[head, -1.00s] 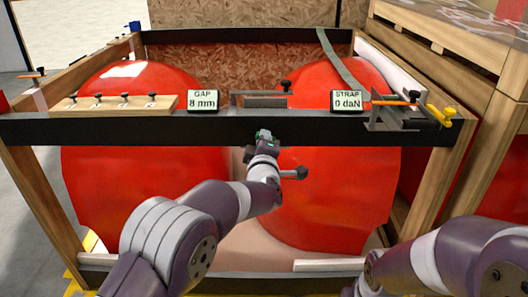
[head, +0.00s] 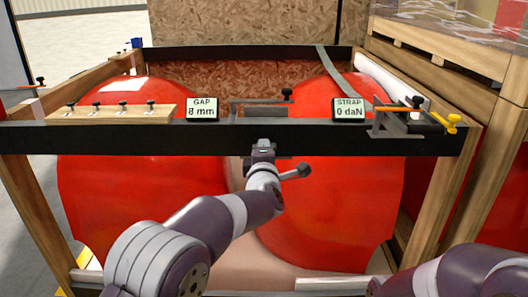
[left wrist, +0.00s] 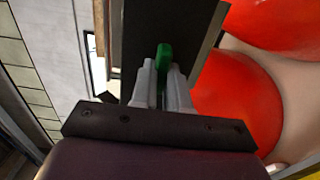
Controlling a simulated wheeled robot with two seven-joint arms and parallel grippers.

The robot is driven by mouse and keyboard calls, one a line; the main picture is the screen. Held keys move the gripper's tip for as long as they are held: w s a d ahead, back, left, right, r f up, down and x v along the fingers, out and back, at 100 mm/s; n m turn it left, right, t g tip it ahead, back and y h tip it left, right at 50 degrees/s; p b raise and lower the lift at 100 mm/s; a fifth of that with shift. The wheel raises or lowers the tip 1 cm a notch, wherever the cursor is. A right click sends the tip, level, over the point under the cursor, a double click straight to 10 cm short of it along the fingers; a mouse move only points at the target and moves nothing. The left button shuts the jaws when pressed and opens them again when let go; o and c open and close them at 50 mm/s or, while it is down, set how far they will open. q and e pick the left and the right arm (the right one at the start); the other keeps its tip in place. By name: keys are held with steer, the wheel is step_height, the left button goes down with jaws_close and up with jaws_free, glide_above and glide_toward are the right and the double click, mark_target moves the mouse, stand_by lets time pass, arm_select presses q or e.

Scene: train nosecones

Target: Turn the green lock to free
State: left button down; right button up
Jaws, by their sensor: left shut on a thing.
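The green lock (left wrist: 164,57) shows in the left wrist view as a small green piece between my left gripper's two pale fingers, against the dark beam. My left gripper (left wrist: 164,82) is shut on it. In the head view my left gripper (head: 263,147) is at the middle of the black front beam (head: 330,137), and no green shows there. The lock's exact angle is hard to tell. Only part of my right arm shows at the lower right; its gripper is out of view.
Two big red nosecones (head: 130,200) (head: 335,190) sit in the wooden frame. On the beam are a pegged wooden block (head: 110,111), a GAP display (head: 202,108) reading 8 mm and a STRAP display (head: 348,108) reading 0 daN. An orange-handled clamp (head: 400,120) is at right.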

arm_select(q)
steer(key=c, duration=1.1)
jaws_free()
steer(key=s+p, duration=0.2)
steer(key=s, duration=1)
steer(key=shift+s, duration=0.35)
